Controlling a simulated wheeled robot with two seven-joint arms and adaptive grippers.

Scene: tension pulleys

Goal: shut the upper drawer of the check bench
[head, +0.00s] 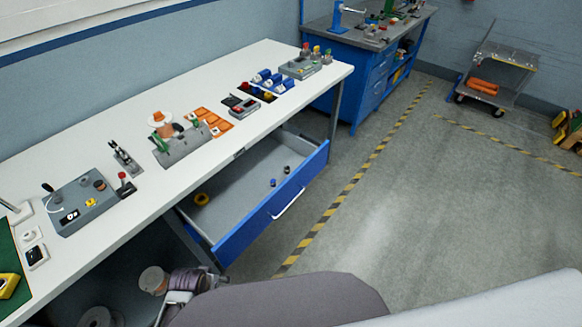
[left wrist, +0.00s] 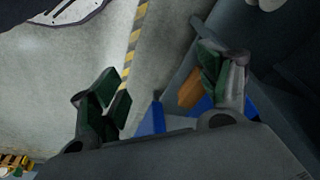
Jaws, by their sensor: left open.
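The check bench (head: 190,95) is a long white table at the left of the head view. Its drawer (head: 232,183) is pulled out towards the aisle, with a blue front (head: 272,205) and a pale handle (head: 288,204). A yellow ring (head: 202,199) and a few small dark parts (head: 273,183) lie inside. In the left wrist view my left gripper (left wrist: 160,90) has its fingers spread apart, with nothing held between them. A grey arm part of mine crosses the bottom of the head view, in front of the drawer. My right gripper cannot be made out.
Devices and orange trays (head: 207,121) stand on the bench top. A blue workbench (head: 362,70) is at the back and a trolley (head: 490,75) at the back right. Yellow-black tape (head: 335,203) runs along the floor beside the drawer. The floor to its right is clear.

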